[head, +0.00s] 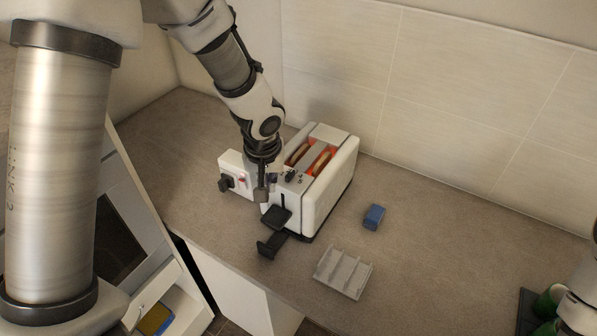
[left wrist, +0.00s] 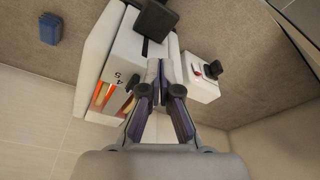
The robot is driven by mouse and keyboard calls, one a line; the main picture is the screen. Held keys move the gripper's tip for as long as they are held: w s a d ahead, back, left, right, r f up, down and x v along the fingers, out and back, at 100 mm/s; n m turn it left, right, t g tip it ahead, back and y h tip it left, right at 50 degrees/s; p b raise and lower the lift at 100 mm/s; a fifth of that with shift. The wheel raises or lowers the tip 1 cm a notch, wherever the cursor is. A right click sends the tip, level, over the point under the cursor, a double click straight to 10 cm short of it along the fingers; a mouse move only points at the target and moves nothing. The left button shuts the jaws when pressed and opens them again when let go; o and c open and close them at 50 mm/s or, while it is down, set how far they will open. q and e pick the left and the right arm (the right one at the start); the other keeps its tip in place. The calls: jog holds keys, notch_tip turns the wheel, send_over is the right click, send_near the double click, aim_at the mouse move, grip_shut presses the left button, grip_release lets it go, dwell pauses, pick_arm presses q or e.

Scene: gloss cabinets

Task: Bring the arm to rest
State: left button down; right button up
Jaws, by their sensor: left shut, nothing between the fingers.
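My left gripper (head: 267,187) is shut and empty. It points down in front of the near left end of the white toaster (head: 332,178), close to its black lever; I cannot tell whether it touches. In the left wrist view the shut fingers (left wrist: 162,72) show before the toaster (left wrist: 97,50). The toaster's slots glow orange and hold bread slices (head: 318,162). A sliver of my right arm shows at the right edge of the head view; its fingertips are not in view.
A white box with a dark knob (head: 233,172) stands left of the toaster. A blue block (head: 374,217) and a grey slotted rack (head: 343,273) lie on the counter (head: 420,260). A dark tray with green items (head: 545,302) is at the lower right. A tiled wall (head: 460,95) closes the back.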

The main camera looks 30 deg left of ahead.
pick_arm(q)
jog(key=shift+r, duration=0.55)
pick_arm(e)
jog(key=shift+r, duration=0.45)
pick_arm(q)
jog(key=shift+f, duration=0.15)
pick_arm(e)
jog(key=shift+f, duration=0.1)
